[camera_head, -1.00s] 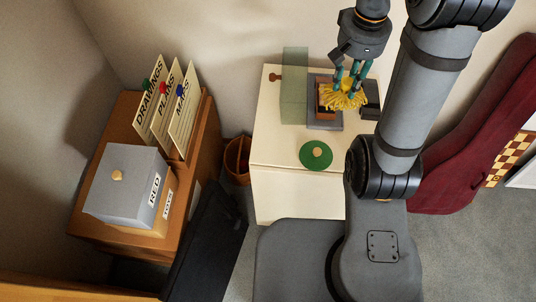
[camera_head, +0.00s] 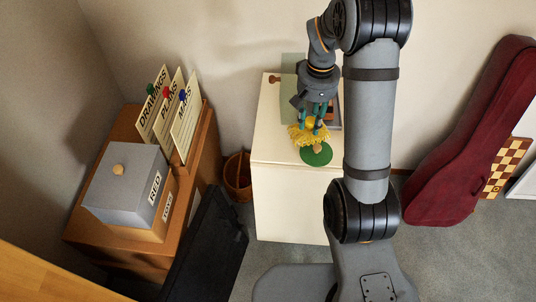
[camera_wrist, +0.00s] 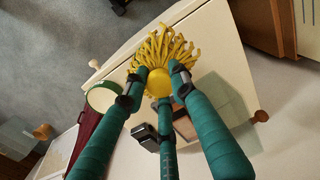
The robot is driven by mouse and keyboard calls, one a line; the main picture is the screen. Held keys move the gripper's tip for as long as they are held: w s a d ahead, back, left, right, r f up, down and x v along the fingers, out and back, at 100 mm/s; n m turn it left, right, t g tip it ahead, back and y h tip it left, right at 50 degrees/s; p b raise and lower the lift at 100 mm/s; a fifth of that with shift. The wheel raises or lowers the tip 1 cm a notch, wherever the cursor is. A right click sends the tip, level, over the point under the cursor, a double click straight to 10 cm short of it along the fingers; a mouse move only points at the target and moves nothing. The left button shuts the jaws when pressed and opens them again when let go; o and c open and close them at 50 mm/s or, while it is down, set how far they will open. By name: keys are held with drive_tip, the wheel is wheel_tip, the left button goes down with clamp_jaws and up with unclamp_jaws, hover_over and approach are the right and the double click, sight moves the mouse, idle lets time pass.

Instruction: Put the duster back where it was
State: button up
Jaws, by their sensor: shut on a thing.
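The duster (camera_head: 301,135), a spread of yellow strands, is in my gripper (camera_head: 316,108) above the pale cabinet top (camera_head: 270,139). In the wrist view the duster's strands (camera_wrist: 158,47) fan out beyond the teal fingers of my gripper (camera_wrist: 160,82), which close around its round yellow hub. The fingers and arm hide part of the cabinet top.
A grey tray with an orange-brown block (camera_head: 330,114) lies behind the gripper, partly covered. A translucent green panel (camera_head: 292,66) and a brown knobbed piece (camera_head: 274,79) are at the back left. A grey box (camera_head: 128,185) and upright cards (camera_head: 187,125) stand on the left-hand cabinet.

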drive_tip(key=shift+w+a+f, duration=0.25)
drive_tip(key=shift+w+f, duration=0.7)
drive_tip(key=shift+f, duration=0.1)
drive_tip(key=a+f+p, duration=0.1)
drive_tip(key=a+f, duration=0.2)
drive_tip(key=w+a+f+p, duration=0.1)
drive_tip(key=a+f+p, duration=0.1)
drive_tip(key=a+f, duration=0.2)
drive_tip(key=w+a+f+p, duration=0.1)
drive_tip(key=a+f+p, duration=0.1)
drive_tip(key=a+f, duration=0.1)
drive_tip(key=shift+a+f, duration=0.25)
drive_tip(key=shift+a, duration=0.4)
drive_tip(key=shift+f, duration=0.25)
drive_tip(key=shift+f, duration=0.3)
drive_tip(key=o, duration=1)
drive_tip(key=shift+r, duration=0.1)
drive_tip(key=shift+o, duration=0.7)
